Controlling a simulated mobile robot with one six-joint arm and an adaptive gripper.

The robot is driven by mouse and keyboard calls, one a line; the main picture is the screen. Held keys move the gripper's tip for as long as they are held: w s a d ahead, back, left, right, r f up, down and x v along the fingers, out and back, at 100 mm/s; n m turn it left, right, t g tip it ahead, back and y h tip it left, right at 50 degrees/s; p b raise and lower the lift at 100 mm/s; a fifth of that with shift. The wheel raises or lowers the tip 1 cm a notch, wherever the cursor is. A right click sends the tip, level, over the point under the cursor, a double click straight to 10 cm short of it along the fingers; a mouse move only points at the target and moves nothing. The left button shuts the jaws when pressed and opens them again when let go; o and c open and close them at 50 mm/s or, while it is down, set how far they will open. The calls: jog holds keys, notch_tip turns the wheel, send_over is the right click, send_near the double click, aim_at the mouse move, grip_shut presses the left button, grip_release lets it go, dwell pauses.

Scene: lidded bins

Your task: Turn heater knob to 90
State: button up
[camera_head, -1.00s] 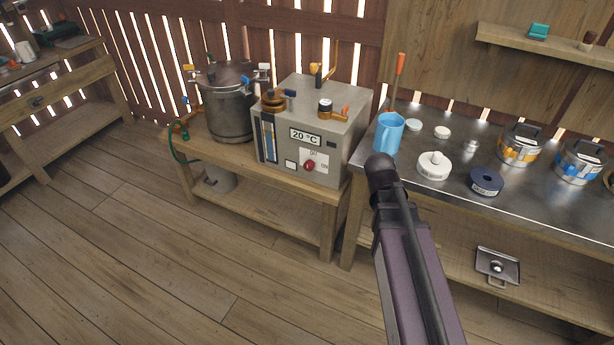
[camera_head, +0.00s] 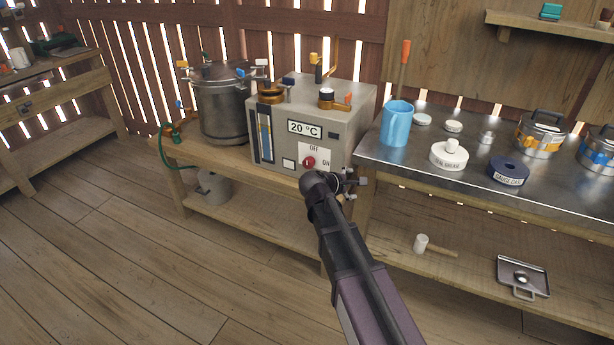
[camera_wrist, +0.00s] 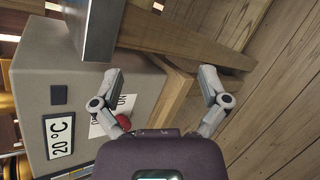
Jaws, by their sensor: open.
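The heater is a grey box (camera_head: 340,125) on a wooden bench, with a display (camera_head: 305,128) reading 20 °C. A red knob (camera_head: 309,162) sits on its front panel beside OFF and ON labels. The red knob also shows in the wrist view (camera_wrist: 123,121), next to the left finger and partly hidden by it. My gripper (camera_head: 362,184) is in front of the heater's lower right corner, to the right of the knob. In the wrist view my gripper (camera_wrist: 165,88) is open, its fingers spread wide with nothing between them.
A metal pot (camera_head: 222,105) stands left of the heater. The floor in front is clear.

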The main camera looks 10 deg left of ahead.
jog(key=w+a+f+n+t+b, duration=0.4)
jog(key=a+f+n+b, duration=0.15)
jog(key=a+b, duration=0.35)
jog(key=n+t+y+b, duration=0.2)
jog(key=n+t+b, duration=0.25)
jog(key=n, duration=0.25)
send_near(307, 165)
jog(key=s+a+r, duration=0.1)
jog(key=s, duration=0.2)
jog(key=shift+w+g, duration=0.2)
jog(key=shift+g, duration=0.25)
jog(key=shift+w, duration=0.15)
jog(key=x, duration=1.3)
jog(key=shift+w+d, duration=0.1)
jog(key=shift+w, duration=0.15)
